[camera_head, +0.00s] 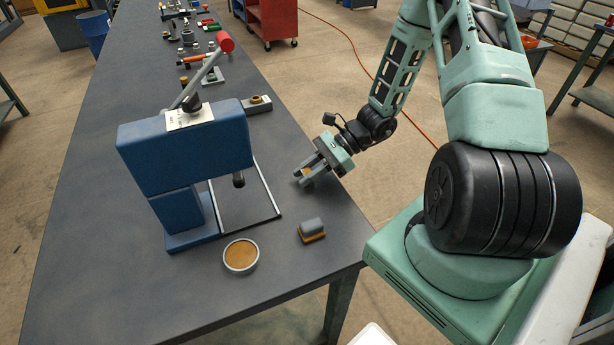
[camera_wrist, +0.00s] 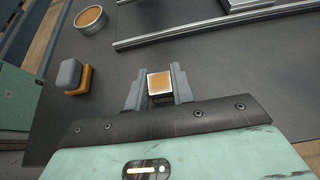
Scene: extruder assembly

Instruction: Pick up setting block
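A small square block with an orange-brown top and pale rim (camera_wrist: 160,83) sits between the fingers of my gripper (camera_wrist: 160,88) in the wrist view. I take it for the setting block. The fingers flank it closely on both sides; whether they press on it cannot be told. In the head view my gripper (camera_head: 307,174) is low over the right edge of the table, with a bit of orange showing between its fingers. A grey block with an orange base (camera_head: 312,230) lies apart on the table, nearer the front; it also shows in the wrist view (camera_wrist: 74,76).
A blue lever press (camera_head: 185,160) with a red knob stands left of my gripper, its metal frame (camera_head: 264,188) close by. A round dish with orange content (camera_head: 241,256) lies in front of it. Several small parts lie at the far end of the dark table (camera_head: 110,265).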

